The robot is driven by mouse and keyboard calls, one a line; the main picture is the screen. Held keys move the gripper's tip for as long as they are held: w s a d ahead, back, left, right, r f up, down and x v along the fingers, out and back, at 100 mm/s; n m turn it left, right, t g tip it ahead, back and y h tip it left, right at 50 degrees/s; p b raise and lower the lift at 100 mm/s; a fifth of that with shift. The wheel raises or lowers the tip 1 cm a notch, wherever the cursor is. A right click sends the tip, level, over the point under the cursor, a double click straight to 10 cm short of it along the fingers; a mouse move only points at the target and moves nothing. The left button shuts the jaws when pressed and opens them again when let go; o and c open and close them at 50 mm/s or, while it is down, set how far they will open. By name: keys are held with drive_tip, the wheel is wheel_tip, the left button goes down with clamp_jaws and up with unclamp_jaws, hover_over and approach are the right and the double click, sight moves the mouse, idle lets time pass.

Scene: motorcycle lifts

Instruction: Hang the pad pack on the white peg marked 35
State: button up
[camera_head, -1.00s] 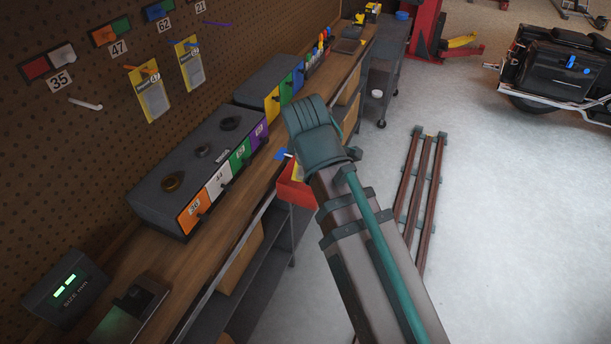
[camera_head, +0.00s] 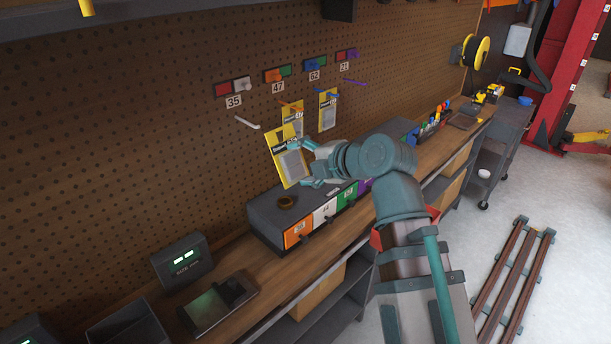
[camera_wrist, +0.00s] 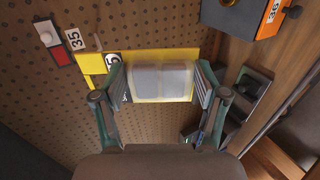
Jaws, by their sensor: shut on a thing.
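My gripper (camera_head: 308,164) is shut on a yellow pad pack (camera_head: 281,159), holding it slightly tilted in front of the pegboard. In the wrist view, the pack (camera_wrist: 205,56) lies between the two fingers of my gripper (camera_wrist: 163,85), with grey pads on its card and a number tag partly cut off from reading. The white peg (camera_head: 247,123) sticks out bare from the board, up and left of the pack, under the label 35 (camera_head: 234,101) and a red and white block. The label 35 also shows at upper left in the wrist view (camera_wrist: 74,39). Pack and peg are apart.
Yellow packs hang on the orange peg (camera_head: 291,105) marked 47 and the blue peg (camera_head: 326,93) marked 62. The purple peg (camera_head: 355,82) marked 21 is bare. Below stand a grey drawer unit (camera_head: 268,216) and a size display (camera_head: 182,261) on the wooden bench (camera_head: 258,285).

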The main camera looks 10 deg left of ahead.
drive_tip(key=shift+d+f, duration=0.1)
drive_tip(key=shift+w+a, duration=0.1)
drive_tip(key=shift+a, duration=0.1)
drive_tip(key=w+a+f, duration=0.1)
drive_tip(key=w+a, duration=0.5)
drive_tip(key=a, duration=0.3)
drive_tip(key=shift+w+f, duration=0.15)
drive_tip(key=shift+f, duration=0.15)
idle(1.1)
idle(0.7)
drive_tip(key=o, duration=1.3)
